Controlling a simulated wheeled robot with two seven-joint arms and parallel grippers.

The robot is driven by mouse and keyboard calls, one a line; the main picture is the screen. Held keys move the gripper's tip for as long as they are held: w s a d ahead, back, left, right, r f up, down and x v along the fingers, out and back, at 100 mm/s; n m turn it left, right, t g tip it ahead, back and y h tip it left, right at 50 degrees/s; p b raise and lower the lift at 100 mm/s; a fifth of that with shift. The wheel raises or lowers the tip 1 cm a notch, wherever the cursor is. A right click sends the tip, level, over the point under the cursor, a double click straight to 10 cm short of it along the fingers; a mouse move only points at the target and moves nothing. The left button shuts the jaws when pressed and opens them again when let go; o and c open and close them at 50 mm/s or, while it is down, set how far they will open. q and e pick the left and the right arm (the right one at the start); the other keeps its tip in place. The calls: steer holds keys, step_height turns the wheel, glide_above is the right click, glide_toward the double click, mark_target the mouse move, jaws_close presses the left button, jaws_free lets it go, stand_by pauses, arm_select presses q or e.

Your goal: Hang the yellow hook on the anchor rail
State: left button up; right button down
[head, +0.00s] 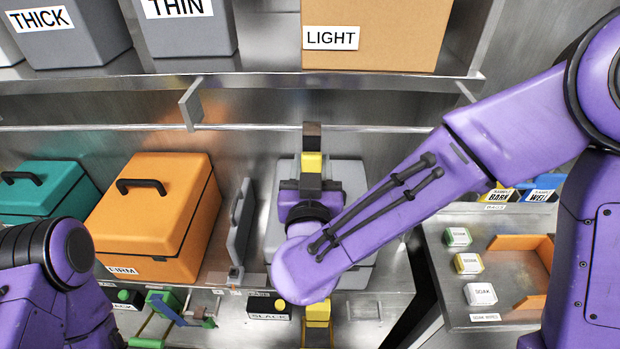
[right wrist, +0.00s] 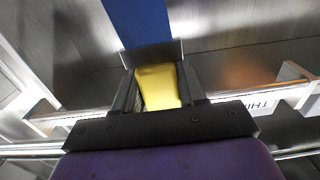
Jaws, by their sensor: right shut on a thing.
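My right gripper (head: 311,178) is raised in front of the back wall and shut on a yellow piece (head: 312,163), which I take for the yellow hook. In the right wrist view the yellow piece (right wrist: 158,88) sits between the dark fingers (right wrist: 155,72). A dark block stands above it in the head view, and a blue strip (right wrist: 133,20) extends beyond it in the wrist view. The anchor rail (head: 255,127) is a thin horizontal bar under the shelf. The held piece is close to the rail; I cannot tell whether they touch. My left gripper is out of view.
An orange case (head: 150,215) marked FIRM and a grey case (head: 355,180) stand below the rail. A grey upright bracket (head: 240,228) is between them. The shelf above holds boxes, including the LIGHT box (head: 385,25). A grey tab (head: 190,103) projects at the rail's left.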

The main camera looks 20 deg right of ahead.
steer(key=shift+w+d+f, duration=0.1)
steer(key=shift+w, duration=0.45)
steer(key=shift+b+x, duration=0.45)
steer(key=shift+x, duration=0.5)
steer(key=shift+w+d+f+b, duration=0.1)
steer(key=shift+w+f+b, duration=0.3)
steer(key=shift+w, duration=0.25)
steer(key=c, duration=0.6)
jaws_free()
steer(key=shift+d, duration=0.1)
steer(key=shift+o, duration=0.2)
